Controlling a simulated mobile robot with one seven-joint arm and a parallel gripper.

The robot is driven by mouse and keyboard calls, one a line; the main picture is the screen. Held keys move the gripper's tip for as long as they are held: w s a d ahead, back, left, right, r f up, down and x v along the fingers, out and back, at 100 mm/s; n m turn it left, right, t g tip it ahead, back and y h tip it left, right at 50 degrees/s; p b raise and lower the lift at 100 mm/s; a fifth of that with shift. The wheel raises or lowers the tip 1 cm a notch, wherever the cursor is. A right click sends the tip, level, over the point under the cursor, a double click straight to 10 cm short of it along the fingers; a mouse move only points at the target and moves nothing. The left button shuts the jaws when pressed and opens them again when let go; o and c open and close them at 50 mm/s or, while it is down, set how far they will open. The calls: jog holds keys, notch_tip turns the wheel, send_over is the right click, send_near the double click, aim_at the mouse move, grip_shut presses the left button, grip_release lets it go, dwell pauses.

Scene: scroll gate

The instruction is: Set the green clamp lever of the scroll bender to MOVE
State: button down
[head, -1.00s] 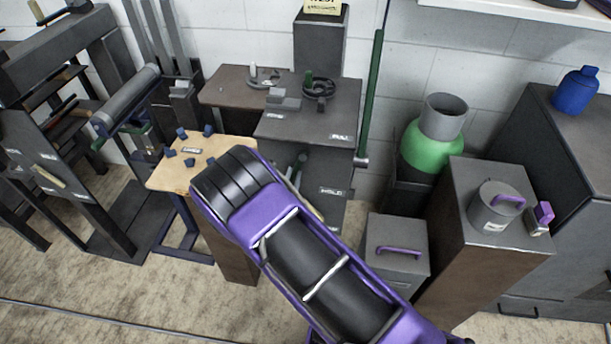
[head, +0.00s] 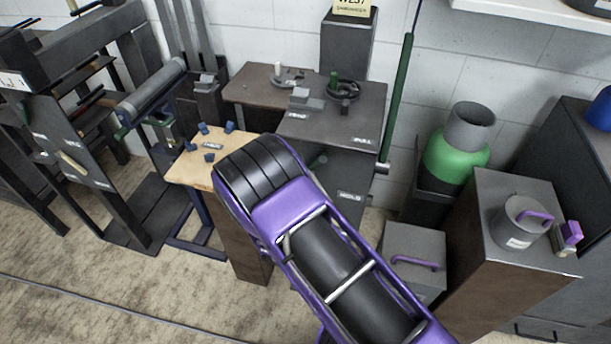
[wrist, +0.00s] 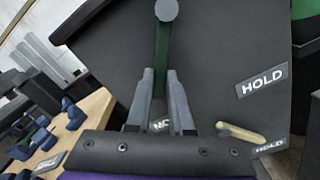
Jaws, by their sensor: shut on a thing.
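The green clamp lever (wrist: 162,45) with a round grey knob (wrist: 166,10) shows in the wrist view, in front of the dark panel of the scroll bender (wrist: 215,60). My gripper (wrist: 161,85) is shut on the green lever, with one finger on each side of it. A white HOLD label (wrist: 263,80) is to the right of the fingers. A second label (wrist: 162,125), partly hidden behind the fingers, shows letters like "MO". In the head view the bender (head: 335,130) stands beyond my purple arm, which hides my gripper there.
A wooden-topped stand (head: 190,170) with small blue pieces is left of the bender. A tall green bar (head: 398,95) and a green cylinder (head: 455,160) stand to its right. A short light-coloured handle (wrist: 240,132) sticks out right of the fingers.

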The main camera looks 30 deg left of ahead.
jog(key=c, duration=0.8)
grip_release()
jog(key=p+v, duration=0.1)
jog(key=v, duration=1.6)
jog(key=shift+s, duration=0.2)
jog(key=shift+d, duration=0.1)
